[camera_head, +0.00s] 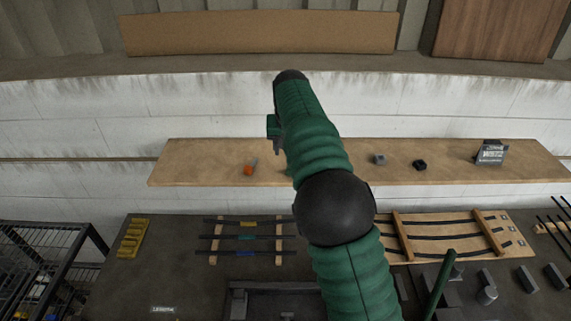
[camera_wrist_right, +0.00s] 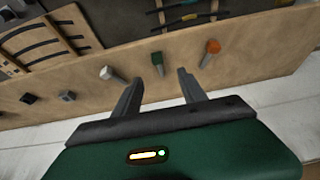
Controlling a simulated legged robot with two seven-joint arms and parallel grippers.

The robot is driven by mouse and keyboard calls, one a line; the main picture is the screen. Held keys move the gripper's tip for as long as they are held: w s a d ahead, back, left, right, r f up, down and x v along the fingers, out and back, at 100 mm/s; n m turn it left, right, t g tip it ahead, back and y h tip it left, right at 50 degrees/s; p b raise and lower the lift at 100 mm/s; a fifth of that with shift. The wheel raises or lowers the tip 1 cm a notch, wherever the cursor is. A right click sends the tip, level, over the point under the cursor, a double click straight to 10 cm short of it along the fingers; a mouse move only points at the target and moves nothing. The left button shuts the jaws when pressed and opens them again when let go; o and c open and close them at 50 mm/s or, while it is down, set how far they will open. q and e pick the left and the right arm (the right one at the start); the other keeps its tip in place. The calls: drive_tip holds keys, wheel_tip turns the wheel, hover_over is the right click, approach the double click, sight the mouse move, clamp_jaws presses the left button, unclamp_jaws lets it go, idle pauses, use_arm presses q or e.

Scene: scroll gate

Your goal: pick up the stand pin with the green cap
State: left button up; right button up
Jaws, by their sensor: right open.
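The stand pin with the green cap (camera_wrist_right: 157,58) stands out from the wooden shelf in the right wrist view, its grey shaft pointing toward me. My right gripper (camera_wrist_right: 160,78) is open, with its two grey fingers on either side of this pin's line; I cannot tell whether they touch it. In the head view my right arm covers most of that spot, and my right gripper (camera_head: 275,140) shows only in part above the shelf. My left gripper is not in view.
An orange-capped pin (camera_wrist_right: 212,47) is to the right of the green one and a white-capped pin (camera_wrist_right: 107,73) to the left. Dark and grey blocks (camera_head: 420,165) and a small sign (camera_head: 490,152) are farther right on the shelf (camera_head: 200,160). Scroll racks (camera_head: 247,238) lie below.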

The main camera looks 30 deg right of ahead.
drive_tip(key=p+x, duration=0.2)
drive_tip(key=x, duration=0.6)
drive_tip(key=shift+d+p, duration=0.1)
drive_tip(key=shift+p, duration=0.25)
drive_tip(key=p+x, duration=0.1)
drive_tip(key=x, duration=0.1)
drive_tip(key=p+x, duration=0.1)
drive_tip(key=x, duration=0.1)
drive_tip(key=shift+w+d+p, duration=0.15)
drive_tip(key=shift+d+p, duration=0.25)
drive_tip(key=shift+d, duration=0.05)
drive_tip(key=shift+f, duration=0.15)
drive_tip(key=shift+s+a, duration=0.2)
drive_tip(key=shift+s, duration=0.35)
drive_tip(key=shift+a, duration=0.1)
drive_tip(key=shift+c, duration=1.4)
drive_tip(key=shift+w+a, duration=0.1)
drive_tip(key=shift+w, duration=0.25)
drive_tip(key=c, duration=0.5)
drive_tip(key=shift+w, duration=0.1)
drive_tip(key=shift+c, duration=1.2)
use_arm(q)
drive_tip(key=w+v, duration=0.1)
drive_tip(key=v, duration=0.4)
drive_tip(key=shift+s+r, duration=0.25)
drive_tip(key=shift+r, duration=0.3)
use_arm(e)
clamp_jaws()
